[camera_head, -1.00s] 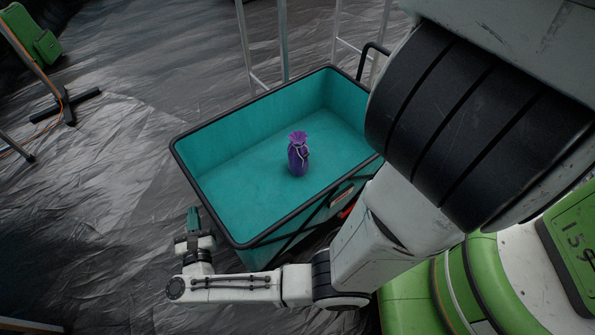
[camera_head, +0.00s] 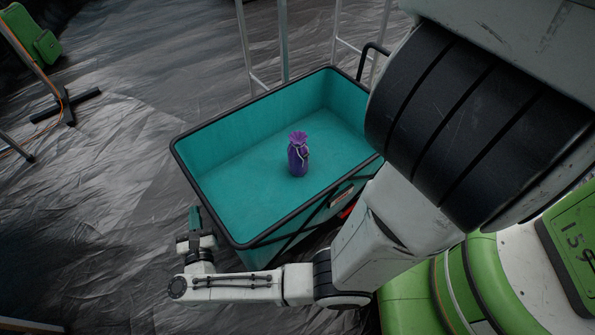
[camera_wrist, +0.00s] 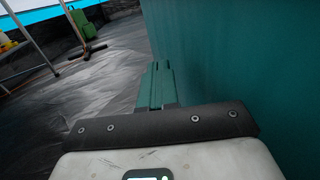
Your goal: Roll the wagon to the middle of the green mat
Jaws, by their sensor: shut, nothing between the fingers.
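The wagon (camera_head: 230,158) is a teal fabric tub with a black rim and a black handle at its far right. A purple drawstring pouch (camera_head: 298,158) stands inside it. In the wrist view the wagon's teal side wall (camera_wrist: 225,70) fills the right half. My gripper (camera_head: 194,218) is low outside the wagon's near left corner, its teal fingers (camera_wrist: 156,84) shut and empty. The fingers are close beside the wall; I cannot tell whether they touch it. No green mat shows in either view. My arm hides the wagon's right end.
Crinkled grey sheeting covers the floor, open to the left of the wagon (camera_head: 110,200). A metal frame (camera_head: 283,40) stands just behind the wagon. A stand with a black foot (camera_head: 66,105) and a green case (camera_head: 46,46) are at the upper left.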

